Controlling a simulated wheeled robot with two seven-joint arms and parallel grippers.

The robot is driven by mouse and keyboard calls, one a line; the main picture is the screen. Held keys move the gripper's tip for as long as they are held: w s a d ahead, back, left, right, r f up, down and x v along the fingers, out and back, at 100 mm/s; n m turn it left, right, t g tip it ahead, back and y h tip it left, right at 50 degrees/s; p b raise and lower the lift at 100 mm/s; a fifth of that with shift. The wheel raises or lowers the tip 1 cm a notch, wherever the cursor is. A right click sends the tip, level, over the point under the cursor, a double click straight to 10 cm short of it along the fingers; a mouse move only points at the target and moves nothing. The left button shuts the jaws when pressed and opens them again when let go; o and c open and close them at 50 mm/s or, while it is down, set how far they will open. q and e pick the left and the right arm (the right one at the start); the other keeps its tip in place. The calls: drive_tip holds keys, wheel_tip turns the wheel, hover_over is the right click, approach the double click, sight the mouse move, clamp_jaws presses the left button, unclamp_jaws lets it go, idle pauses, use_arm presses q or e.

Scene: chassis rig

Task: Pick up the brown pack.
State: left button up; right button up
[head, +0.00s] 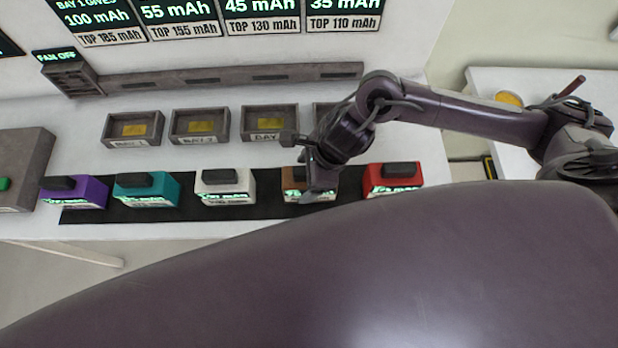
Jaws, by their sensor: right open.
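The brown pack (291,188) sits on the black mat (270,209), between the white pack and the red pack. It has a dark handle on top and a lit label on its front. My right gripper (306,170) is open and hangs over the brown pack from above right. It hides the right part and some of the top of the pack. I cannot tell whether the fingers touch it. My left gripper is not in view.
A red pack (393,186) stands close on the right, a white pack (226,193) on the left, then teal (147,196) and purple (90,198) packs. Open bay trays (199,138) line the bench behind. A grey block (20,165) stands at far left.

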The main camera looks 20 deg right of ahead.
drive_tip(key=c, duration=1.4)
drive_tip(key=shift+c, duration=0.2)
drive_tip(key=shift+r, duration=0.15)
drive_tip(key=shift+w+r, duration=0.1)
drive_tip(key=shift+r, duration=0.45)
wheel_tip(320, 180, up, 8)
drive_tip(key=shift+f+b, duration=0.1)
drive_tip(key=shift+b, duration=0.4)
wheel_tip(320, 180, up, 11)
drive_tip(key=p, duration=0.1)
